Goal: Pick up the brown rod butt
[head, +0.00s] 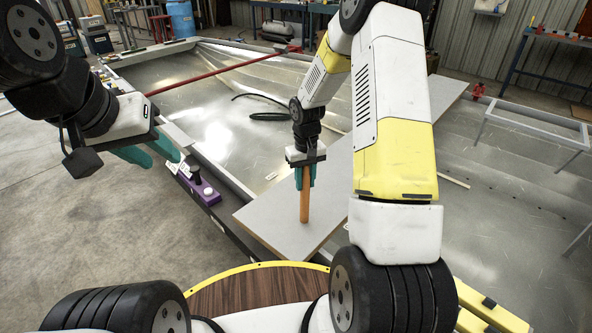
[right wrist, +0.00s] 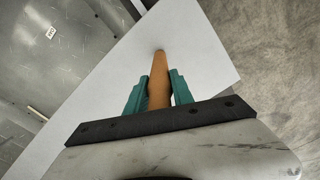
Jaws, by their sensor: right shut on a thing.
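The brown rod butt (head: 304,203) stands about upright over the light grey board (head: 268,217) in the head view. My right gripper (head: 305,177) is shut on its upper part, with the rod pointing down from the teal fingers. In the right wrist view the rod butt (right wrist: 158,80) lies between both teal fingers of the right gripper (right wrist: 158,88). I cannot tell whether its lower end touches the board. My left gripper (head: 165,150) is at the left with teal fingers beside a purple box; its fingers look apart and I see nothing between them.
The purple box (head: 198,186) with a black knob and a white button sits on the hull's near left edge. A grey metal frame (head: 530,122) stands at the right.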

